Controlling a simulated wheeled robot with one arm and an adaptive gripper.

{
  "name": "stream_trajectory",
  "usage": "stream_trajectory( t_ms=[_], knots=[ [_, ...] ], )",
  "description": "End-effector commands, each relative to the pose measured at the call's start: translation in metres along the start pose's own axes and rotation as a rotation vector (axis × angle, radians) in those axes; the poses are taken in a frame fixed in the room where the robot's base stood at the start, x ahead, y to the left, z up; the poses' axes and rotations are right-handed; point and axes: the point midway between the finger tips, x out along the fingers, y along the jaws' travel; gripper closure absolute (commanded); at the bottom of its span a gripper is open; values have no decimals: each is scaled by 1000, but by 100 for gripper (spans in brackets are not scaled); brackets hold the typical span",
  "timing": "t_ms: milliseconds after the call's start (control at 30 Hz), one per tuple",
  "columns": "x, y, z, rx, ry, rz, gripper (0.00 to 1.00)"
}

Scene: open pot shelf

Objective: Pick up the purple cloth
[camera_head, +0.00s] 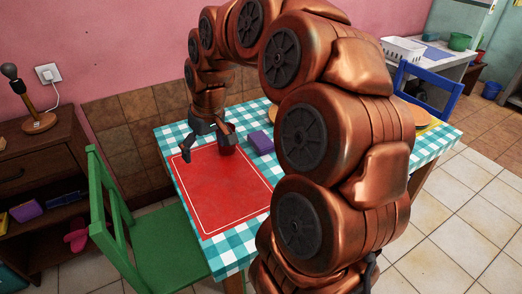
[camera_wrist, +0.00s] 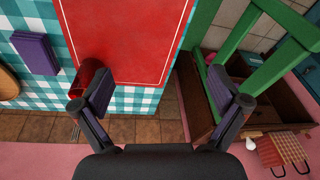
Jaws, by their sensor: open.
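The purple cloth (camera_head: 260,142) looks like a small folded block lying on the checked tablecloth, just right of the red mat in the head view. In the wrist view the cloth (camera_wrist: 36,54) lies at the upper left, outside the space between my fingers. My gripper (camera_head: 206,148) is open and empty above the back left part of the table. Its two fingers spread wide in the wrist view (camera_wrist: 161,92). The cloth is apart from both fingers, and its whole top shows.
A red cup (camera_head: 228,146) stands between my gripper and the cloth, close to one finger; that finger partly covers it in the wrist view. A red mat (camera_head: 222,190) covers the table's left part. A green chair (camera_head: 150,245) stands at left. Another purple item (camera_head: 26,211) is on the shelf.

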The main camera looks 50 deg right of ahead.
Motion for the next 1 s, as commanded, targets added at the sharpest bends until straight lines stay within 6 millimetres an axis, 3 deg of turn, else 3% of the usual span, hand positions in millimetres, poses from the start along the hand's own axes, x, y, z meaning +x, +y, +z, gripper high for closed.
stream_trajectory(
  t_ms=[33, 300, 433, 600, 733, 1000],
  knots=[
    [15, 21, -10, 23, 20, 3, 2],
    [51, 142, -46, 132, 130, 59, 2],
    [66, 200, -48, 186, 165, 96, 2],
    [78, 254, -42, 237, 191, 134, 2],
    [81, 273, -39, 252, 200, 150, 2],
    [102, 281, -43, 256, 202, 154, 2]
  ],
)
